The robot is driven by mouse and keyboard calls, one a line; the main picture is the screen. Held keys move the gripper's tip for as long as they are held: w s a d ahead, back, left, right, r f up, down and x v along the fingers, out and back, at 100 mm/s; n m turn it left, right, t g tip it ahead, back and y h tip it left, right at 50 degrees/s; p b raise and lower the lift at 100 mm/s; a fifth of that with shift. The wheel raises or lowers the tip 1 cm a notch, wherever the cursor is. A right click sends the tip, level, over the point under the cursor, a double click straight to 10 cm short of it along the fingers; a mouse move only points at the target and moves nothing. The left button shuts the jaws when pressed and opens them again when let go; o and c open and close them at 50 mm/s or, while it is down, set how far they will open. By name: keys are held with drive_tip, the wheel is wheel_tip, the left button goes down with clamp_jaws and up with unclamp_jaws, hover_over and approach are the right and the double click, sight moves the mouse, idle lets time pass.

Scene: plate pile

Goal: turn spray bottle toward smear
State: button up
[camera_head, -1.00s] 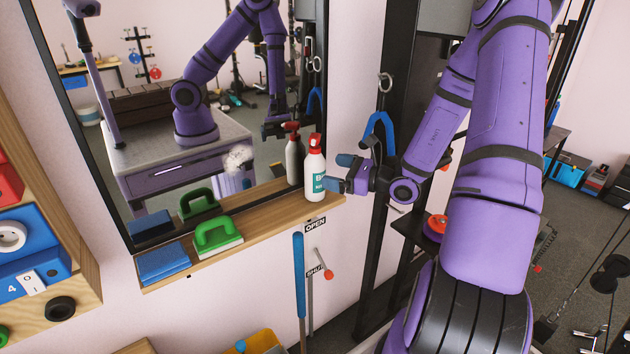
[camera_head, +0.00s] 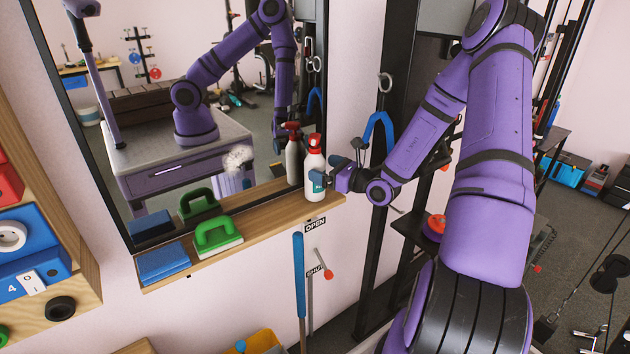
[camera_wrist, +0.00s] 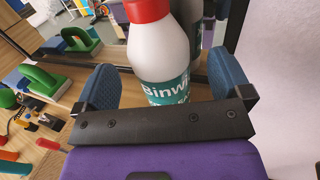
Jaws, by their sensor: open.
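The spray bottle (camera_head: 314,160) is white with a red spray head and a teal label. It stands upright at the right end of the wooden ledge, against the mirror. A whitish, fuzzy smear (camera_head: 238,158) shows on the mirror, left of the bottle. My gripper (camera_head: 319,181) is at the bottle from the right. In the wrist view the open gripper (camera_wrist: 163,88) has one blue pad on each side of the bottle (camera_wrist: 156,55), with small gaps seeming to remain. The bottle's spray head is mostly cut off there, so the nozzle's direction is unclear.
The wooden ledge (camera_head: 270,212) also carries a green-handled scrubber (camera_head: 215,235) and a blue sponge (camera_head: 163,262), left of the bottle. The mirror (camera_head: 262,110) stands close behind. A blue-handled tool (camera_head: 299,275) hangs below the ledge.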

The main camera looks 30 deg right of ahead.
sight(315, 164)
drive_tip(key=x, duration=0.3)
drive_tip(key=shift+w+a, duration=0.15)
drive_tip(key=shift+w, duration=0.2)
drive_tip(key=shift+c, duration=0.2)
drive_tip(key=c, duration=1.5)
drive_tip(key=shift+r, duration=0.1)
